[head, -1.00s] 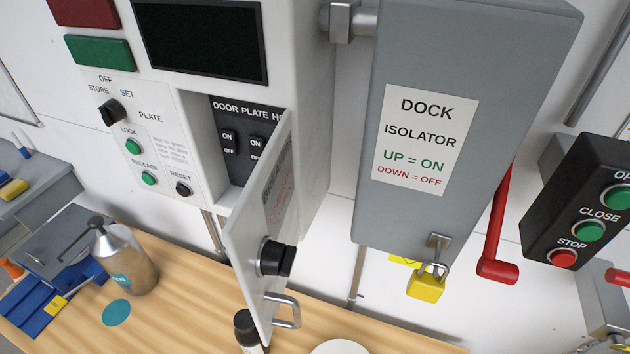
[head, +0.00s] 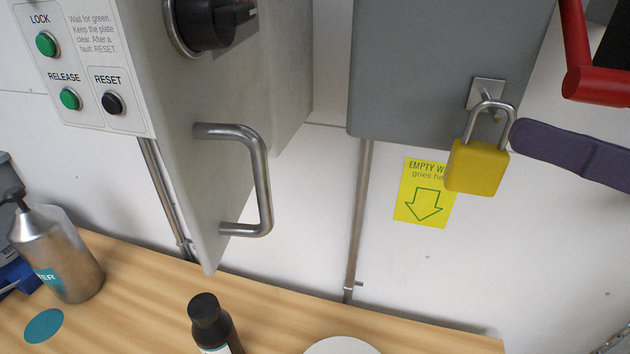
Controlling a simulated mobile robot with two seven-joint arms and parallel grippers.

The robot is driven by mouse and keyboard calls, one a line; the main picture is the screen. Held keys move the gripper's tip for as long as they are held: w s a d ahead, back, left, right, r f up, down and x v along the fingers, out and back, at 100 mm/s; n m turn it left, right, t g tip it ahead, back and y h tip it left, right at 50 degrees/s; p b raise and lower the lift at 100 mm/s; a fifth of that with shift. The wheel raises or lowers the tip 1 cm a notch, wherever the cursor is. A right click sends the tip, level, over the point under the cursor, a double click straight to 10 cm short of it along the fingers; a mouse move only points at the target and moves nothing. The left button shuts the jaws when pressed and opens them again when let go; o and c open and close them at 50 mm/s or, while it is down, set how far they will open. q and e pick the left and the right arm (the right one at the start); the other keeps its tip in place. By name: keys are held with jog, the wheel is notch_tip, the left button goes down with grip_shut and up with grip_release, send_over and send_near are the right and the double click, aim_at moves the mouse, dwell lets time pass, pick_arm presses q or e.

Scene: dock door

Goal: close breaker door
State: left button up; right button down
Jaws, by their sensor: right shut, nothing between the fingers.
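The grey breaker door (head: 190,165) stands open, swung out from the white control cabinet and seen at a steep angle. It has a black knob (head: 210,25) at the top and a steel bar handle (head: 262,185) below. My right gripper (head: 530,143) comes in from the right edge as dark, closed fingers, with nothing between them. Its tip is well to the right of the handle and appears beside the yellow padlock (head: 477,167); whether it touches the padlock I cannot tell. The breaker switches are hidden behind the door. My left gripper is out of view.
The grey isolator box (head: 430,70) with its padlock and a red lever (head: 580,60) are right of the door. A dark bottle (head: 213,325) and a metal spray bottle (head: 60,255) stand on the wooden bench (head: 130,290) below. White wall shows between handle and padlock.

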notch_tip(320, 180, down, 4)
jog(key=s+n+g+b, duration=0.1)
jog(key=s+n+g, duration=0.2)
jog(key=n+g, duration=0.15)
jog(key=p, duration=0.7)
send_near(266, 192)
jog(key=shift+n+t+y, duration=0.25)
jog(key=shift+y, duration=0.15)
jog(key=x, duration=0.5)
jog(key=shift+w+a+f, duration=0.25)
jog(key=shift+a, duration=0.1)
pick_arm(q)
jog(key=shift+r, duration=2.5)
pick_arm(e)
jog(key=shift+w+a+f, duration=0.1)
jog(key=shift+a+f, duration=0.1)
jog(key=shift+a, duration=0.25)
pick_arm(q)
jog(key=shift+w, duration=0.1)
pick_arm(e)
jog(key=shift+a, duration=0.15)
